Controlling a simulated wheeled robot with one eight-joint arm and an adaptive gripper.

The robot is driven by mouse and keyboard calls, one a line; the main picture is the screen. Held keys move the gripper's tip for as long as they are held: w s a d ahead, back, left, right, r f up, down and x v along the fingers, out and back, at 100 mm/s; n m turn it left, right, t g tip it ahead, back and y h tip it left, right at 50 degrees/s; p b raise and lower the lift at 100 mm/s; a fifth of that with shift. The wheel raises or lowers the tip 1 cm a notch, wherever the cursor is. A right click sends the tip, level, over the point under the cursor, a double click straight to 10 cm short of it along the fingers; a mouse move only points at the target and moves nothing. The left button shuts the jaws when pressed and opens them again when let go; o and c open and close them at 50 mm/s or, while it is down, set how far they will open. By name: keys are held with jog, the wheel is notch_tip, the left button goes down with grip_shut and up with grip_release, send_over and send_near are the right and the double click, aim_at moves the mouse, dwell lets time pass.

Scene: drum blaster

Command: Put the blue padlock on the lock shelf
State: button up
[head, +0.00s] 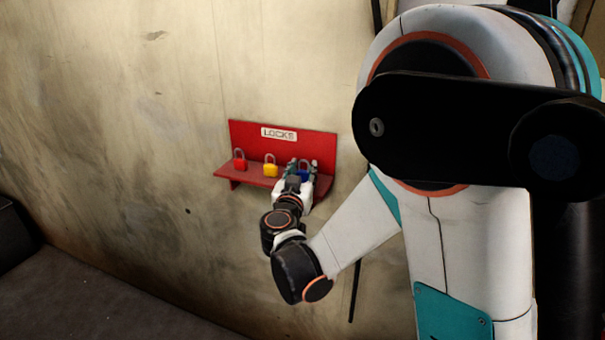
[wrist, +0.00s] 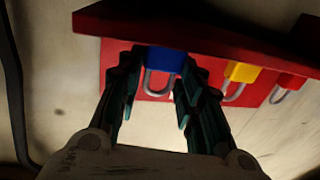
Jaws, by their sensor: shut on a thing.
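The red lock shelf (head: 244,184) is fixed to the wall and has a back panel labelled LOCKS. The blue padlock (head: 304,176) is at the shelf's right part, to the right of the yellow padlock. My gripper (head: 302,167) is shut on the blue padlock. In the wrist view, which shows the scene upside down, the blue padlock (wrist: 166,62) is between my fingertips (wrist: 163,72), with its body against the shelf board (wrist: 110,24) and its shackle in view. I cannot tell whether its full weight rests on the board.
A yellow padlock (head: 270,171) and a red padlock (head: 239,165) stand upright on the shelf to the left. The yellow one is close to my fingers. The wall (head: 120,130) around the shelf is bare. A dark cable runs near the shelf's right end.

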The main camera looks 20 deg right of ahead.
jog(key=o, duration=1.1)
jog(key=shift+s+a+r+p, duration=0.1)
jog(key=shift+s+r+p, duration=0.05)
jog(key=shift+p, duration=0.15)
jog(key=p+v, duration=0.1)
jog(key=v, duration=1)
jog(key=shift+s+a, duration=0.15)
jog(key=shift+s, duration=0.2)
